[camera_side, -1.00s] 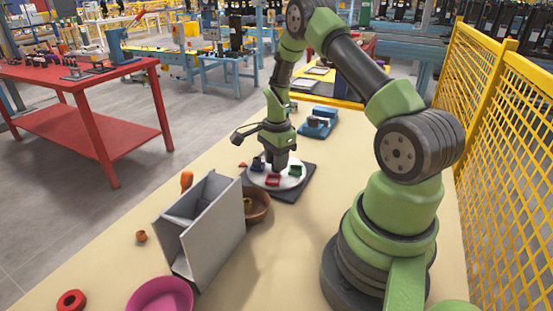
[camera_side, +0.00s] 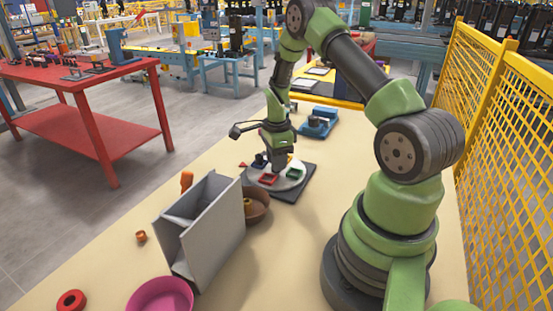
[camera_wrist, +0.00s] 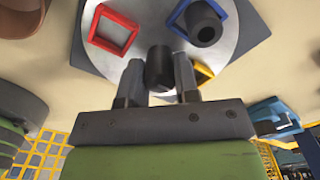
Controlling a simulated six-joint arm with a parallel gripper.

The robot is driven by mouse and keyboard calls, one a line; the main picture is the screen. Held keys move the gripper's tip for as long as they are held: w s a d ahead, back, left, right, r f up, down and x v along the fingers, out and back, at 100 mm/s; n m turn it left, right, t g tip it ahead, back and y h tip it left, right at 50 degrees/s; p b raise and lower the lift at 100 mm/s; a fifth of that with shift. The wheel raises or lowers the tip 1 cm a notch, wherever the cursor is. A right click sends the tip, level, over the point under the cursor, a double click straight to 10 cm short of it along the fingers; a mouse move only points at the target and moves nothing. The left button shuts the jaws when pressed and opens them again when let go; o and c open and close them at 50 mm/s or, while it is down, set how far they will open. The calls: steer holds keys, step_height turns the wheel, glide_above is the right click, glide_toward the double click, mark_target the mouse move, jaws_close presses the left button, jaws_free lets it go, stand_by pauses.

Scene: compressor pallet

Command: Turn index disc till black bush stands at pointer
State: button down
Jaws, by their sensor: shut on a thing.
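The index disc (camera_side: 276,184) is a pale round plate on a dark square base, with coloured frames on it. The red frame (camera_wrist: 113,32) looks empty; a blue frame holds the black bush (camera_wrist: 205,24), a dark hollow cylinder. A yellow frame (camera_wrist: 203,72) is partly hidden by a finger. A green frame (camera_side: 294,174) shows in the side view. A small red pointer (camera_side: 243,164) lies at the disc's left, with the blue frame near it but apparently further back. My gripper (camera_wrist: 158,82) is shut on a dark upright knob (camera_wrist: 159,68) near the disc's middle.
A grey open box (camera_side: 208,235) stands in front of the disc, beside a brown bowl (camera_side: 257,207). An orange-handled tool (camera_side: 186,181), copper ring (camera_side: 141,236), red ring (camera_side: 71,300) and pink bowl (camera_side: 160,296) are left. A blue fixture (camera_side: 318,122) stands behind. Table right of the disc is clear.

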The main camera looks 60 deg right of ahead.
stand_by(0.3)
steer(key=c, duration=0.8)
jaws_free()
steer(key=shift+c, duration=0.2)
step_height(320, 180, up, 10)
